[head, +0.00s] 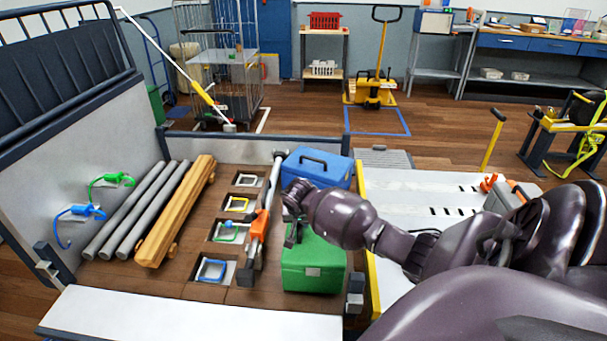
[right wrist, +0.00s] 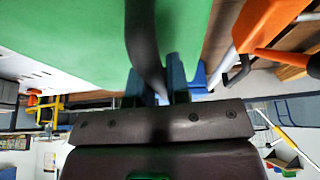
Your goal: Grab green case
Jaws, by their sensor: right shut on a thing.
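The green case (head: 313,268) is in the front right part of the wooden load bed, in front of the blue case (head: 318,165). My right gripper (head: 293,236) is over the green case's top left side, pointing down. In the right wrist view, the case (right wrist: 70,35) fills the upper left, and its dark handle (right wrist: 143,40) runs between the fingers of my right gripper (right wrist: 157,88). The gripper is shut on this handle. I cannot tell whether the case rests on the bed or is slightly raised. My left gripper is not in view.
An orange-and-grey bar (head: 260,222) lies just left of the green case. Floor recesses with coloured rings (head: 211,270), grey pipes (head: 128,210) and a wooden beam (head: 178,208) lie further left. A white platform edged in yellow (head: 370,240) is at right.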

